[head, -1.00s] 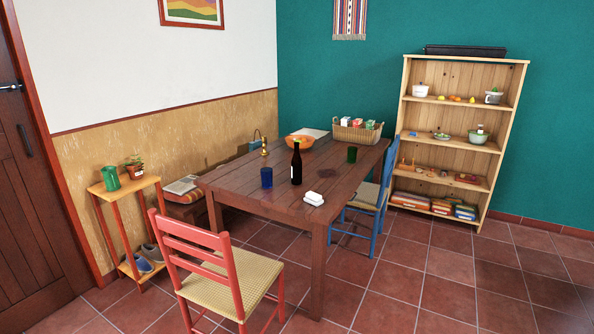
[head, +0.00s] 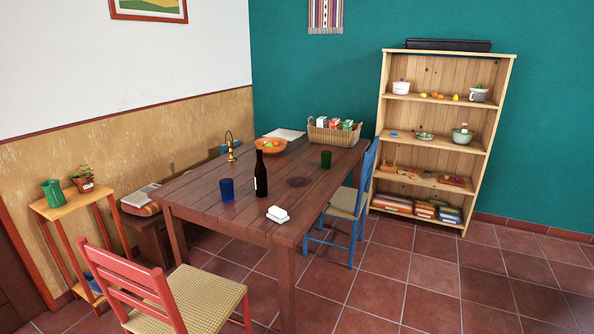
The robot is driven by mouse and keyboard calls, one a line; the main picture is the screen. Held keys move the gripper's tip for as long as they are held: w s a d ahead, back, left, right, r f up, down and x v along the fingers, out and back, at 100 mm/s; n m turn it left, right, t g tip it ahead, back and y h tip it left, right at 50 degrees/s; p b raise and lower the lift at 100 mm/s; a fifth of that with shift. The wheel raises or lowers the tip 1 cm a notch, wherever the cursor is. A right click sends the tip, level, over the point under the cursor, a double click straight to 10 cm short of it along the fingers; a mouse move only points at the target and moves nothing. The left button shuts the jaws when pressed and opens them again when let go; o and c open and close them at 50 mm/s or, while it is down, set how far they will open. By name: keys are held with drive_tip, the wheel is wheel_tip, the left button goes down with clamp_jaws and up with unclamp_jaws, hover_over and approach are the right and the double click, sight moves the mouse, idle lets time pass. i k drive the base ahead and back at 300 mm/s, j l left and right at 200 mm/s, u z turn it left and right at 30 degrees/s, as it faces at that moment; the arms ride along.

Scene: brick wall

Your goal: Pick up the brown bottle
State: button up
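The brown bottle (head: 261,176) is dark, nearly black, with a long neck. My gripper is not in view.
A red chair (head: 130,290) stands at the table's near left and a blue chair (head: 357,200) at its right side. A green cup (head: 326,159) and a basket (head: 334,135) stand farther back. Shelves (head: 440,140) stand against the teal wall. Tiled floor is free at right.

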sight(260, 171)
drive_tip(key=i+l+z, duration=0.1)
drive_tip(key=i+z, duration=0.4)
drive_tip(key=i, duration=1.4)
drive_tip(key=i+u, duration=0.2)
drive_tip(key=i, duration=0.25)
drive_tip(key=i+l+u, duration=0.2)
drive_tip(key=i, duration=0.25)
drive_tip(key=i+l+u, duration=0.2)
drive_tip(key=i, duration=0.25)
drive_tip(key=i+l+u, duration=0.25)
drive_tip(key=i, duration=0.2)
